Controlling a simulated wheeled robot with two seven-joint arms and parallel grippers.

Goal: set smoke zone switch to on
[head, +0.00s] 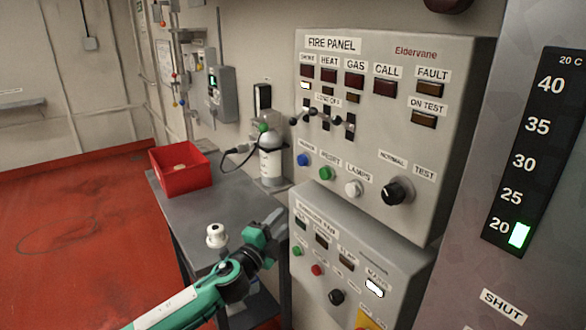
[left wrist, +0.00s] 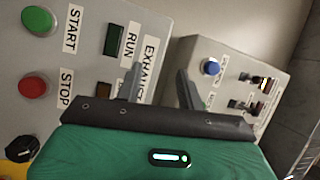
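The fire panel (head: 455,120) is a grey box on the wall. The smoke zone switch (head: 294,121) is the leftmost of three dark levers with ball ends in the row under the lamps. Its lever sticks out toward the lower left; I cannot tell its setting. The small lamp (head: 305,85) under SMOKE is lit whitish. My left gripper (head: 277,222) is below and left of the fire panel, in front of the lower panel, touching no switch. In the left wrist view its fingers (left wrist: 160,85) are apart with nothing between them. The right gripper is not in view.
The lower panel (head: 375,255) has buttons and a lit lamp. A blue button (head: 303,159), green button (head: 326,173) and black knob (head: 398,191) sit below the switches.

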